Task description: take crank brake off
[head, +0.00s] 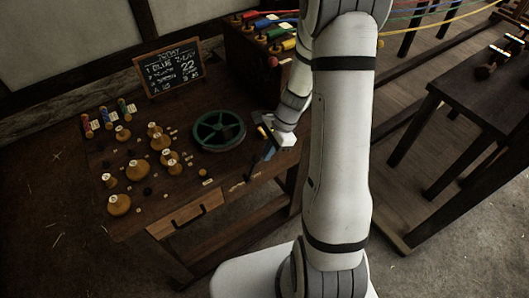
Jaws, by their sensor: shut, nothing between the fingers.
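A green spoked wheel (218,131) lies on the right part of the wooden workbench (100,222). I cannot make out for sure which part is the crank brake. My gripper (266,146) is at the bench's right end, just right of the wheel and apart from its rim. It is shut, and my wrist hides part of what is around it. A small dark blue piece shows by the fingers; I cannot tell whether it belongs to the gripper or the bench. Small fittings (240,184) show at the bench's front edge, too small to tell.
Several wooden pegs and weights (136,170) stand on the bench's left half. A chalkboard (168,66) leans at the back. A dark box with coloured spools (262,38) is behind the wheel. A drawer (187,213) is in front. Another dark table (478,95) stands at right.

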